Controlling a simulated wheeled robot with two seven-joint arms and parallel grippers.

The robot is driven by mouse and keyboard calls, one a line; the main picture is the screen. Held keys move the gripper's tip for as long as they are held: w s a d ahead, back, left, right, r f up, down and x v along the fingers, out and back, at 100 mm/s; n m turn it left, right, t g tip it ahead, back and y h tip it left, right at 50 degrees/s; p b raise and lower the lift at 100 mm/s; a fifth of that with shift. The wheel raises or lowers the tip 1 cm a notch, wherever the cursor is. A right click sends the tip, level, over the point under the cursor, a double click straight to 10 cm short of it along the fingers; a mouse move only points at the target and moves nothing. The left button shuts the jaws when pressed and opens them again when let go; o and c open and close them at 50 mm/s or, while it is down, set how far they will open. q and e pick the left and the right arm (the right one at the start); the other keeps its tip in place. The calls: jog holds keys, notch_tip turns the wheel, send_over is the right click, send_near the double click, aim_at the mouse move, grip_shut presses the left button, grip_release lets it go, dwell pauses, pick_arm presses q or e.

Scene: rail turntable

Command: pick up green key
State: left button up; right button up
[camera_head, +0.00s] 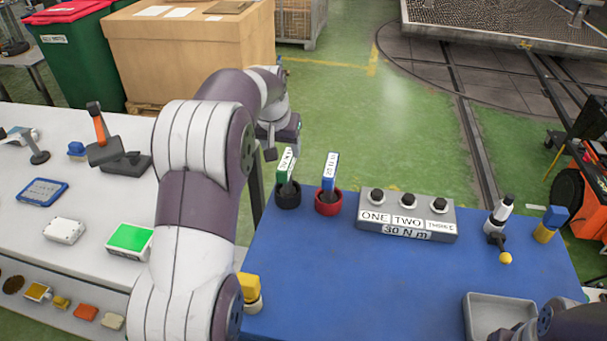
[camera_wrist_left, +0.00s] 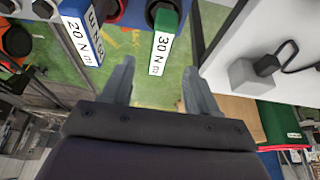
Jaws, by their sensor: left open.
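The green key (camera_head: 286,165) stands upright in a black round holder (camera_head: 288,196) at the back left of the blue table. It has a white label. In the left wrist view the green key (camera_wrist_left: 166,42), labelled 30 N m, lies ahead of the gap between the fingertips. My left gripper (camera_head: 271,152) is close to the key, on its left; my own arm partly hides it. In the left wrist view my left gripper (camera_wrist_left: 158,78) is open, with nothing between its fingers. My right gripper is not in view.
A blue key (camera_head: 330,172) stands in a red holder (camera_head: 328,203) just right of the green key. A grey box with three knobs (camera_head: 405,222) is further right. A white table (camera_head: 80,195) is on the left. The middle of the blue table (camera_head: 370,280) is clear.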

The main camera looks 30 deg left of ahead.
aim_at(287, 169)
pick_arm(q)
jog(key=x, duration=1)
jog(key=shift+f+p, duration=0.35)
jog(key=shift+f, duration=0.05)
jog(key=shift+s+r, duration=0.1)
grip_shut()
